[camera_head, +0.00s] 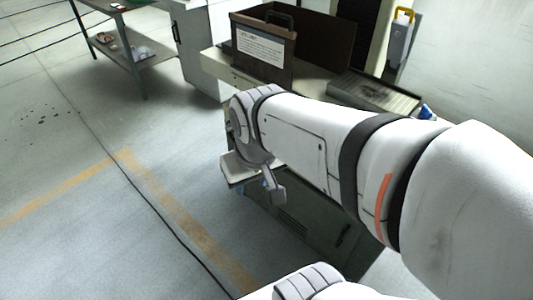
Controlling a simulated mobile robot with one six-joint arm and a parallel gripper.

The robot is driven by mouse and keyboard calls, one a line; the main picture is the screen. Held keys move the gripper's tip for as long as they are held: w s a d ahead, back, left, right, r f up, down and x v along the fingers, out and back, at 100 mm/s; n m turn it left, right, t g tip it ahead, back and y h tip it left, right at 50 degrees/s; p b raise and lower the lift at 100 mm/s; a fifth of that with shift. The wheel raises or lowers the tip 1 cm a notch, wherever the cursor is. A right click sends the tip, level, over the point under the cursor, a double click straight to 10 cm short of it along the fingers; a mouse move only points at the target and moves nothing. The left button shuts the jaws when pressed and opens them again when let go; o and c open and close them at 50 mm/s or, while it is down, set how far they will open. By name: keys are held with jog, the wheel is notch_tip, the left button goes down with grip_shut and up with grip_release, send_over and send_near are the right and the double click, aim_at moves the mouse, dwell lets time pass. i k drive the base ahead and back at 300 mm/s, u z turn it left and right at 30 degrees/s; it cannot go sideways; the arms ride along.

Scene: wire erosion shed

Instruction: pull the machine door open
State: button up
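The machine's dark brown front panel (262,48) stands upright at top centre and carries a white printed label. It looks like the door, but I cannot tell for sure. A black handle (280,18) shows at its top edge. The panel appears closed, with a brown side wall behind it. My white arm reaches in from the right and ends at a rounded joint left of centre, below the panel in the picture. A grey finger-like piece (274,187) hangs below that joint; it may be part of my gripper. No two fingertips are clear, and nothing is seen touching the handle.
A pale machine bed (218,66) surrounds the panel, with a grated tray (375,92) at right. A dark green cabinet (300,225) lies below my arm. A metal shelf table (130,45) stands at upper left. Floor with yellow lines (85,187) is free at left, crossed by a dark cable-like line.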

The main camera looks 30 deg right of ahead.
aim_at(323, 225)
jog(key=u, duration=0.15)
jog(key=k, duration=0.8)
jog(key=z, duration=0.9)
jog(key=i, duration=1)
jog(key=u, duration=0.4)
jog(key=k, duration=1.3)
jog(key=u, duration=0.2)
jog(key=i, duration=0.75)
jog(key=u, duration=0.1)
